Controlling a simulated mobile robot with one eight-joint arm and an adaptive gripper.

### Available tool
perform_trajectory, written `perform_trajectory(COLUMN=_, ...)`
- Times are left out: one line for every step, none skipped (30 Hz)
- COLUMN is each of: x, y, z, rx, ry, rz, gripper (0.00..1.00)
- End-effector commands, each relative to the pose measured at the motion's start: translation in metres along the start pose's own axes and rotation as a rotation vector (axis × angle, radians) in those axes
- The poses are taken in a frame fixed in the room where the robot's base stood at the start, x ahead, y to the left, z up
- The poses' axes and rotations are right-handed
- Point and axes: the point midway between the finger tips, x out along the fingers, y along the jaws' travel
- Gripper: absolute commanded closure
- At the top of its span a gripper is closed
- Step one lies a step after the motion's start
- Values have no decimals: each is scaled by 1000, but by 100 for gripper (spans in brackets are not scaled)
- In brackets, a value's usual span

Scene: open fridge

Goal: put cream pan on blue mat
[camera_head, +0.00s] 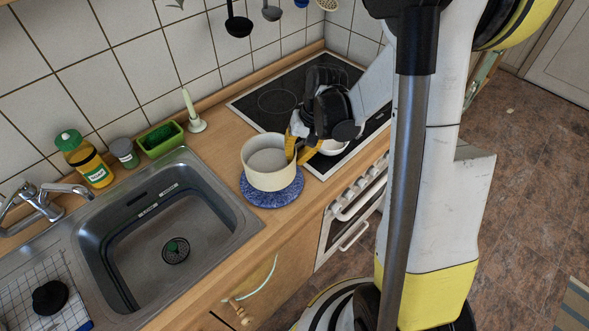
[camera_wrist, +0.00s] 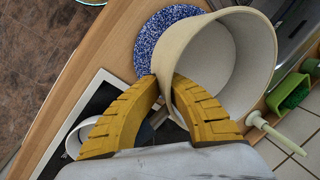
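The cream pan (camera_head: 268,178) is upright over the blue mat (camera_head: 277,199) on the wooden counter, between sink and stove. I cannot tell whether the pan's base touches the mat. My gripper (camera_head: 293,150) is at the pan's right side. In the wrist view, my yellow fingers (camera_wrist: 166,82) are closed on the wall of the cream pan (camera_wrist: 240,50), one inside and one outside. The blue speckled mat (camera_wrist: 150,38) shows beside the pan there.
A white bowl-like vessel (camera_head: 333,147) stands on the black cooktop (camera_head: 262,101), close to my gripper. The sink (camera_head: 215,222) lies left of the mat. A green sponge holder (camera_head: 161,140), a pale brush (camera_head: 193,112), a jar (camera_head: 124,153) and a yellow bottle (camera_head: 92,165) line the wall.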

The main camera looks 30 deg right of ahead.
Motion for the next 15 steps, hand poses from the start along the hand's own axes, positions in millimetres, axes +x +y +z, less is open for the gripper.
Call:
perform_trajectory(x=2, y=-1, z=0, rx=0, ry=0, rz=-1, gripper=100)
perform_trajectory(x=3, y=-1, z=-1, rx=0, ry=0, rz=-1, gripper=100)
perform_trajectory(x=6, y=0, z=-1, rx=0, ry=0, rz=-1, gripper=100)
perform_trajectory(x=10, y=1, z=0, rx=0, ry=0, rz=-1, gripper=100)
perform_trajectory(x=13, y=2, z=0, rx=0, ry=0, rz=-1, gripper=100)
perform_trajectory(x=19, y=4, z=0, rx=0, ry=0, rz=-1, gripper=100)
perform_trajectory(x=24, y=5, z=0, rx=0, ry=0, rz=-1, gripper=100)
perform_trajectory(x=28, y=6, z=0, rx=0, ry=0, rz=-1, gripper=100)
perform_trajectory(x=34, y=8, z=0, rx=0, ry=0, rz=-1, gripper=100)
perform_trajectory(x=37, y=9, z=0, rx=0, ry=0, rz=-1, gripper=100)
perform_trajectory(x=39, y=9, z=0, rx=0, ry=0, rz=-1, gripper=100)
perform_trajectory(x=40, y=10, z=0, rx=0, ry=0, rz=-1, gripper=100)
perform_trajectory(x=40, y=10, z=0, rx=0, ry=0, rz=-1, gripper=100)
perform_trajectory(x=40, y=10, z=0, rx=0, ry=0, rz=-1, gripper=100)
perform_trajectory(x=39, y=10, z=0, rx=0, ry=0, rz=-1, gripper=100)
